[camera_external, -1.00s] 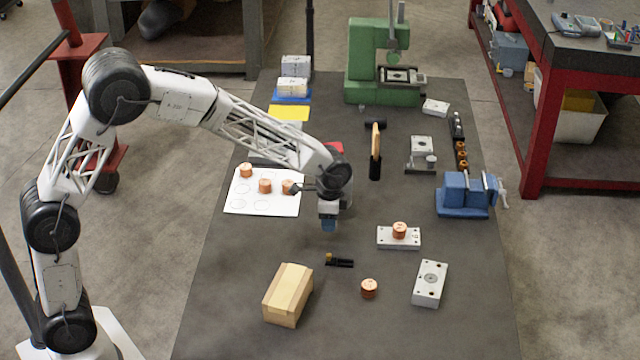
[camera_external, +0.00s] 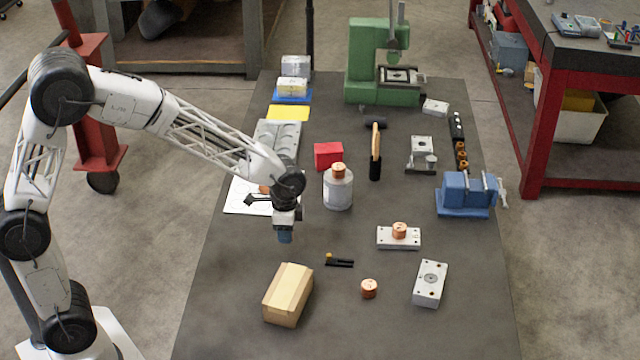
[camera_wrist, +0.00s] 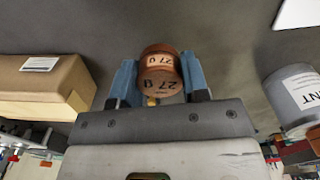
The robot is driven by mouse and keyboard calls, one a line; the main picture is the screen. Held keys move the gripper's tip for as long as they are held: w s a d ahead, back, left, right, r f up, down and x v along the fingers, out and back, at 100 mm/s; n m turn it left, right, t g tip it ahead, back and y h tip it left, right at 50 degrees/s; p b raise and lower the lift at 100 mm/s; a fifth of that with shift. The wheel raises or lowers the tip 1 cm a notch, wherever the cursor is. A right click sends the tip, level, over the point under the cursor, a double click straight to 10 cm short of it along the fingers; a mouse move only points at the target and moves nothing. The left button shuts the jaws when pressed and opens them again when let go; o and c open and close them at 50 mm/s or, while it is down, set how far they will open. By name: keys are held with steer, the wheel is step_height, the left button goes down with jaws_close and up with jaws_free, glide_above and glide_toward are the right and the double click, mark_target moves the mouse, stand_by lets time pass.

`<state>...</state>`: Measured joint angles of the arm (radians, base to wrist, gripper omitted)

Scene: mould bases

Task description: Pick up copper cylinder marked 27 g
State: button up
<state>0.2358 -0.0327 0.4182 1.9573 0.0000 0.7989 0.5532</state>
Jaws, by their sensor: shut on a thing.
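In the wrist view a copper cylinder (camera_wrist: 160,75) marked 27 g sits between the two blue fingers of my gripper (camera_wrist: 157,85), which is shut on it. Its markings face the camera. In the external view my gripper (camera_external: 285,237) hangs over the table, in front of the white sheet (camera_external: 236,208); the held cylinder cannot be made out there.
Other copper cylinders stand on a grey canister (camera_external: 338,191), on a mould base (camera_external: 399,230) and on the bare table (camera_external: 369,289). A cardboard box (camera_external: 288,294) stands near the front. My arm partly hides the sheet and a copper piece there.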

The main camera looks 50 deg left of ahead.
steer(key=shift+s+a, duration=0.1)
steer(key=shift+s, duration=0.3)
stand_by(0.5)
